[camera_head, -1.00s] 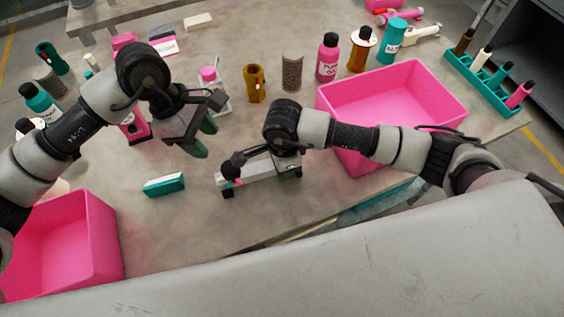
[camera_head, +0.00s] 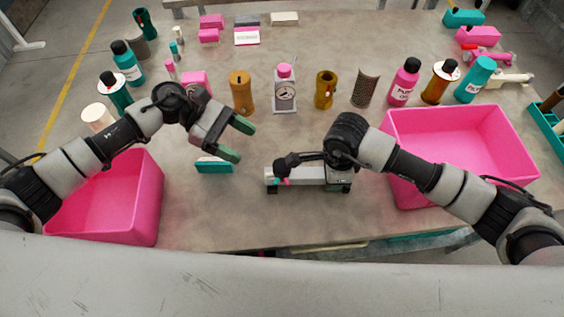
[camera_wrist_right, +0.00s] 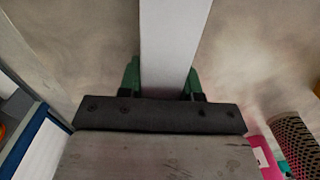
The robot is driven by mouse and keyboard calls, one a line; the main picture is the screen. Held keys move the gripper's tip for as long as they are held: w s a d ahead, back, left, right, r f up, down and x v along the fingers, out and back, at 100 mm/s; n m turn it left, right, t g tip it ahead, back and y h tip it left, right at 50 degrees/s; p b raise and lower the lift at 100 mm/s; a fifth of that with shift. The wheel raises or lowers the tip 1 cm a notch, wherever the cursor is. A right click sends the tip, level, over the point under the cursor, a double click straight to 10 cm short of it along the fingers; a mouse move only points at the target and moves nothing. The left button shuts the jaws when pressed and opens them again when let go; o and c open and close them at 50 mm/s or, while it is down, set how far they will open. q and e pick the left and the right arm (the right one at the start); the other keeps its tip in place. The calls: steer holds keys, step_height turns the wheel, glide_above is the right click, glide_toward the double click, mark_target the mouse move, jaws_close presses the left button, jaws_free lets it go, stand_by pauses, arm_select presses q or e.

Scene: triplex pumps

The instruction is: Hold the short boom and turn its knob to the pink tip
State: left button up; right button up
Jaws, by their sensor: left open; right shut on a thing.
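The short boom (camera_head: 310,176), a pale grey bar on dark feet, lies on the table in front of me in the head view. Small pink and teal tips (camera_head: 281,181) show at its left end; the knob itself is not clear there. My right gripper is shut on the boom: in the wrist view its green fingers (camera_wrist_right: 164,80) sit on both sides of the pale bar (camera_wrist_right: 172,45).
A teal-and-white block (camera_head: 214,166) lies just below my left gripper. Pink bins stand at left (camera_head: 150,205) and right (camera_head: 465,195). Table in front of the boom is clear.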

mark_target(280, 164)
arm_select(q)
steer(key=x, duration=1)
steer(key=shift+s+d+f, duration=0.15)
steer(key=shift+d, duration=0.15)
steer(key=c, duration=0.9)
steer(key=m+g+y, duration=0.2)
steer(key=m+g, duration=0.2)
steer(key=shift+m+g+y, duration=0.4)
steer(key=shift+c, duration=0.2)
steer(key=o, duration=0.9)
steer(key=shift+o, duration=0.2)
steer(key=shift+a, duration=0.1)
